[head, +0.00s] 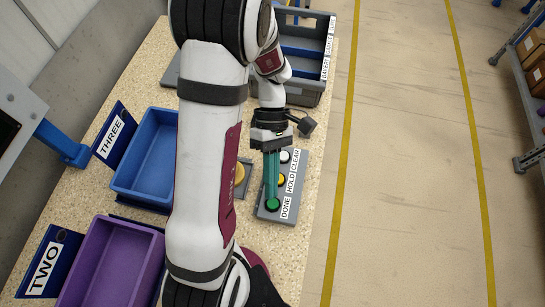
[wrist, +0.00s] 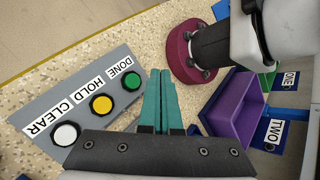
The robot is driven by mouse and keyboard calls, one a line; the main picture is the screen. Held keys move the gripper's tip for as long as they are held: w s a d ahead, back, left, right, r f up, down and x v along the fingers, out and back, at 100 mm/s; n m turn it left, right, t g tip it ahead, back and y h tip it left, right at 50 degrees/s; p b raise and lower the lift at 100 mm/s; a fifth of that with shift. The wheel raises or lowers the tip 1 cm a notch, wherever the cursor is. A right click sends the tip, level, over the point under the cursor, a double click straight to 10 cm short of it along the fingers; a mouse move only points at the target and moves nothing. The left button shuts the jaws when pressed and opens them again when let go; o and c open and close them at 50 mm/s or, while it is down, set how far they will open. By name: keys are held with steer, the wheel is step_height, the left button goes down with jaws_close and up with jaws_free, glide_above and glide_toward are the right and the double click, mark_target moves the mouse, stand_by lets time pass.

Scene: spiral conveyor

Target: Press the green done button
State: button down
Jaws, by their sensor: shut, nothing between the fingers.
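The green done button (head: 272,204) is at the near end of a grey panel (head: 302,160), beside the label DONE. In the wrist view the green button (wrist: 132,82) is just left of my fingertips. My gripper (head: 271,193) has long teal fingers, shut together and empty, pointing down over the panel. In the head view the tips overlap the upper edge of the green button. In the wrist view my gripper (wrist: 161,73) shows its tips to the right of the button. I cannot tell whether they touch anything.
A yellow hold button (wrist: 101,104) and a white clear button (wrist: 65,133) share the panel. A larger yellow button (head: 239,173) is left of it. A blue bin (head: 122,179) and a purple bin (head: 152,262) stand farther left. Grey trays (head: 310,88) are behind.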

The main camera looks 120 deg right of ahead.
steer(key=shift+f, duration=2.5)
steer(key=shift+f, duration=0.4)
steer(key=shift+f, duration=0.4)
stand_by(0.5)
steer(key=shift+r, duration=0.85)
steer(key=shift+r, duration=2.5)
